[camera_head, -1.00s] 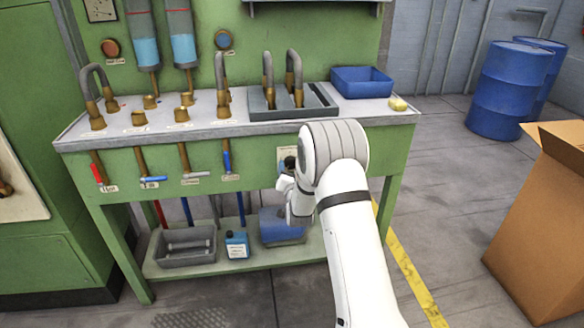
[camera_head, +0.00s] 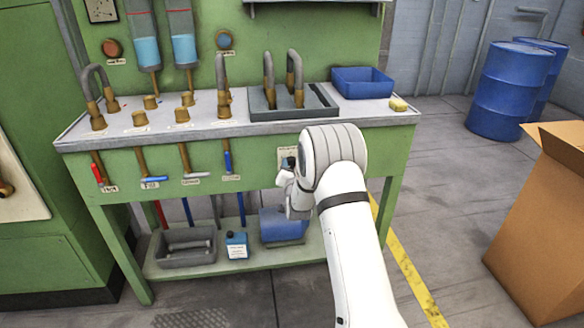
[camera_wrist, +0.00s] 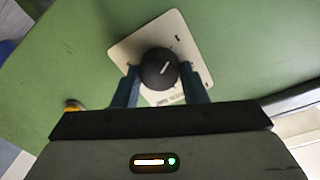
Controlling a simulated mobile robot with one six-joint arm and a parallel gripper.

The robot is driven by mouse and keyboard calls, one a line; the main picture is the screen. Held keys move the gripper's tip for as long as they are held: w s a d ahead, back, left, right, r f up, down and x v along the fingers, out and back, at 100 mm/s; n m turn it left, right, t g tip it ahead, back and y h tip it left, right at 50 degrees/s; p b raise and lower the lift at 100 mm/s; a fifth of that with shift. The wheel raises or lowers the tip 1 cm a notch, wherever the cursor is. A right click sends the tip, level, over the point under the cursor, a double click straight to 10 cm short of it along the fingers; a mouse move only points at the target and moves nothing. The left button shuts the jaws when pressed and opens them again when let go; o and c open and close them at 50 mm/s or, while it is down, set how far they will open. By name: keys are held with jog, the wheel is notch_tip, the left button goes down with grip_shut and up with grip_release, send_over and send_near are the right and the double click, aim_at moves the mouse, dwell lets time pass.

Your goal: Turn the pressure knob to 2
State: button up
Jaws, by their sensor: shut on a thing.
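The pressure knob (camera_wrist: 159,69) is a round black knob with a white pointer line, on a pale square plate (camera_wrist: 126,50) fixed to the green bench front. In the wrist view the pointer is tilted, its upper end leaning right. My gripper (camera_wrist: 160,82) is shut on the knob, with a dark blue-grey finger on each side of it. The plate's markings are too small to read. In the head view the knob (camera_head: 289,163) shows partly as a dark spot beside my arm, and my gripper (camera_head: 287,180) is partly hidden by the wrist.
The green bench (camera_head: 110,222) carries several handled valves left of the knob. A cardboard box (camera_head: 530,215) stands right; the floor between is clear.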

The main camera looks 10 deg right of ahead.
jog(key=shift+d, duration=0.1)
jog(key=shift+c, duration=0.5)
jog(key=shift+f+m+b, duration=0.15)
jog(key=shift+m+b, duration=0.25)
jog(key=shift+b, duration=0.25)
jog(key=shift+m+g+y+b, duration=0.3)
jog(key=shift+m+b, duration=5)
jog(key=shift+b, duration=1.7)
jog(key=o, duration=1)
jog(key=shift+c, duration=0.2)
